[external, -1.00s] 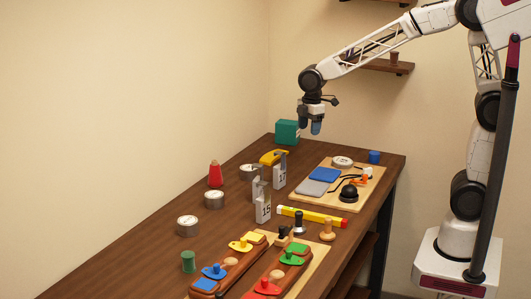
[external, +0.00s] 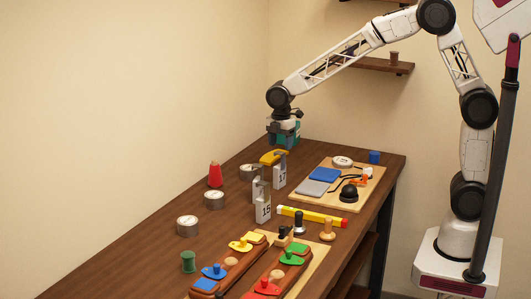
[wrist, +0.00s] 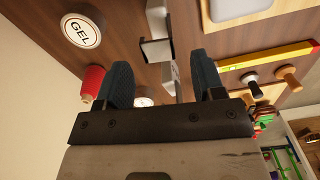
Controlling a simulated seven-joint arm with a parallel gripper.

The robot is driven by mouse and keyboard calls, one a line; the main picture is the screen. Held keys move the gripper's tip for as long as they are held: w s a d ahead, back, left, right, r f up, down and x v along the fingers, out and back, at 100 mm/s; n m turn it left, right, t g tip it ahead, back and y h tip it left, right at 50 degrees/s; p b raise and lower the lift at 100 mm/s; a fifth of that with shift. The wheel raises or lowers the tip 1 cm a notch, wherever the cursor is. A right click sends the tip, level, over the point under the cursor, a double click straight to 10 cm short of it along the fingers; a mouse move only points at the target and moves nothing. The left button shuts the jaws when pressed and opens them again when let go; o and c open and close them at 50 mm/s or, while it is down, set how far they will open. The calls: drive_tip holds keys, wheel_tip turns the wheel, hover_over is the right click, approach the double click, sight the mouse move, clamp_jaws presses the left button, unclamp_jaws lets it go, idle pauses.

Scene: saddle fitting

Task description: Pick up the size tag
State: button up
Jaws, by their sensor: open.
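Upright pale grey size tags with dark numbers stand on the bench in the external view; the nearer tag (external: 263,211) seems to read 15, and another tag (external: 280,175) stands behind it. Their metal tops lean across. In the wrist view, grey tag-like shapes (wrist: 156,48) show beyond and between my fingers, and their numbers cannot be read. My gripper (wrist: 160,75) is open, with its two blue-grey fingers apart and nothing visibly held.
A yellow bar (external: 315,217) and a wooden board (external: 302,200) lie to the right.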

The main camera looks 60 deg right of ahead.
sight(280, 165)
drive_tip(key=shift+f, duration=1.25)
drive_tip(key=shift+f, duration=0.1)
drive_tip(key=shift+f, duration=2.5)
clamp_jaws()
drive_tip(key=shift+r, duration=0.1)
